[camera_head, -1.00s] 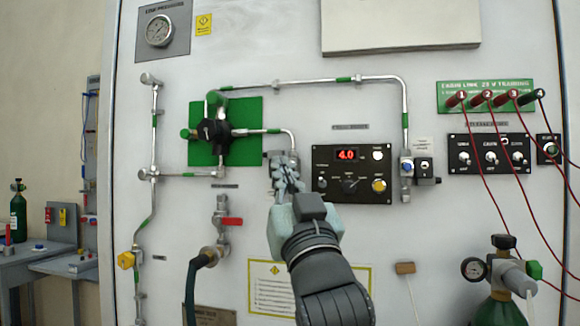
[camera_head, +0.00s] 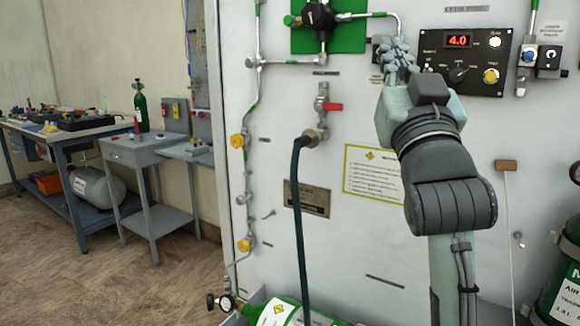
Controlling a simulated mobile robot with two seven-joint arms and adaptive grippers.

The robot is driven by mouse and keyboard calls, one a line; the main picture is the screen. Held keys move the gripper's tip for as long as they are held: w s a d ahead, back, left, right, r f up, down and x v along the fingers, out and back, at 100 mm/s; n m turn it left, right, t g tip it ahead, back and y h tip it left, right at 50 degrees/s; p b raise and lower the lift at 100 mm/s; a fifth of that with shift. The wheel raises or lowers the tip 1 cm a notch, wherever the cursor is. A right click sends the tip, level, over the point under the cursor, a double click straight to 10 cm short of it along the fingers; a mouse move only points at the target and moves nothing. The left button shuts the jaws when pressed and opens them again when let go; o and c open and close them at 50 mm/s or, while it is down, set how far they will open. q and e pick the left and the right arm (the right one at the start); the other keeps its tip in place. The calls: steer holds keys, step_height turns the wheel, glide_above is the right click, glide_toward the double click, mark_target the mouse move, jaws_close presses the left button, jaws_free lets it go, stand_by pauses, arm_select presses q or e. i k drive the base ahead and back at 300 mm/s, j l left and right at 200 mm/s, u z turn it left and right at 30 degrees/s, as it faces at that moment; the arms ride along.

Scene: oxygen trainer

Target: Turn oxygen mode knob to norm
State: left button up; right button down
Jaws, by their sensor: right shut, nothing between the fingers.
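The black control panel (camera_head: 432,68) is on the white wall at the upper right, with a red "4.0" display (camera_head: 458,41). A small dark rotary knob (camera_head: 459,74) sits at its lower middle. Its labels are too small to read, so I cannot tell its setting or confirm that it is the oxygen mode knob. My right gripper (camera_head: 396,56) is shut and empty, just left of the panel, in front of a small fitting that it partly hides. It is apart from the knob. My left gripper is not in view.
A yellow push button (camera_head: 490,75) is right of the knob. A red-handled valve (camera_head: 332,107) with a dark hose (camera_head: 299,200) is left of my arm. A green cylinder (camera_head: 290,315) lies below. Workbenches (camera_head: 70,130) stand at the left, with open floor before them.

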mark_target(457, 75)
steer(key=k+j, duration=0.1)
steer(key=k, duration=1.25)
